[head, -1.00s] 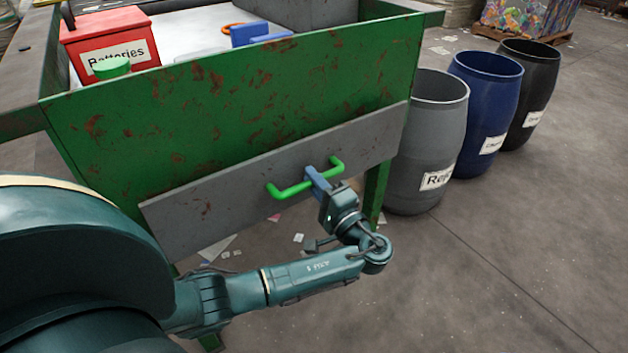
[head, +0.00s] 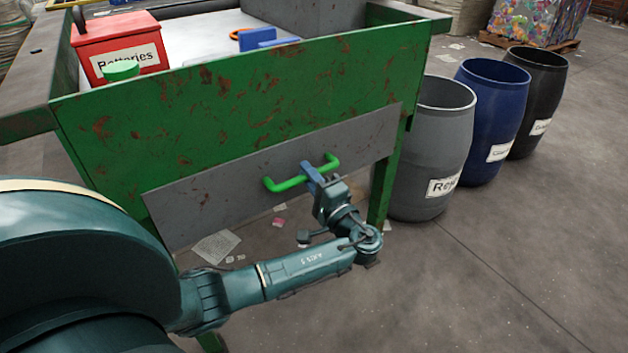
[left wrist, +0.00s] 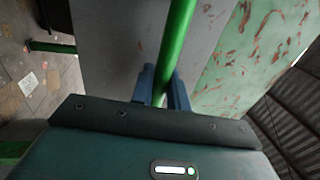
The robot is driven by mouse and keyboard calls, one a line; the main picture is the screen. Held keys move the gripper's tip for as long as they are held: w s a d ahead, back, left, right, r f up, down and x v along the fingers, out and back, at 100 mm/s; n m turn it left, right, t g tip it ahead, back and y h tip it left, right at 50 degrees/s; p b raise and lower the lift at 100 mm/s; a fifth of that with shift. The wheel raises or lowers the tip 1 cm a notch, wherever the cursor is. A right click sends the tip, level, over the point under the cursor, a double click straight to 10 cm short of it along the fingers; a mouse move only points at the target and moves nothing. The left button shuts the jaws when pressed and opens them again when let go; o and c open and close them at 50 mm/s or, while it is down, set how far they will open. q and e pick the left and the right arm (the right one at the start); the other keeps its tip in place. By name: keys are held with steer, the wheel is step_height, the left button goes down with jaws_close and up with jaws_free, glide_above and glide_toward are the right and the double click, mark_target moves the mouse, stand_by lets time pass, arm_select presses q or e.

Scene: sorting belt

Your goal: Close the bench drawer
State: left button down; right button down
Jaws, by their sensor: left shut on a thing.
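The bench drawer (head: 225,195) has a grey, rust-spotted front set below the green bench panel (head: 250,105). Its green bar handle (head: 286,184) runs across the front. My left gripper (head: 311,174) is shut on the handle near its middle, its blue fingers on either side of the bar. In the left wrist view the green handle (left wrist: 176,45) passes between the blue fingers (left wrist: 163,84), with the grey drawer front (left wrist: 115,45) behind it. How far the drawer stands out from the bench is hard to tell. My right gripper is not in view.
A red batteries box (head: 118,50) and blue pieces (head: 262,38) sit on the bench top. Grey (head: 440,140), blue (head: 490,115) and black (head: 538,90) barrels stand right of the bench. Scraps of paper (head: 215,246) lie on the floor. The floor at the right front is clear.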

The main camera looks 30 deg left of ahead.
arm_select(q)
steer(key=c, duration=1.8)
jaws_free()
steer(key=shift+w+a+r, duration=0.1)
steer(key=shift+a, duration=0.2)
steer(key=o, duration=0.4)
steer(key=shift+c, duration=0.2)
steer(key=shift+d, duration=0.1)
steer(key=v, duration=1.3)
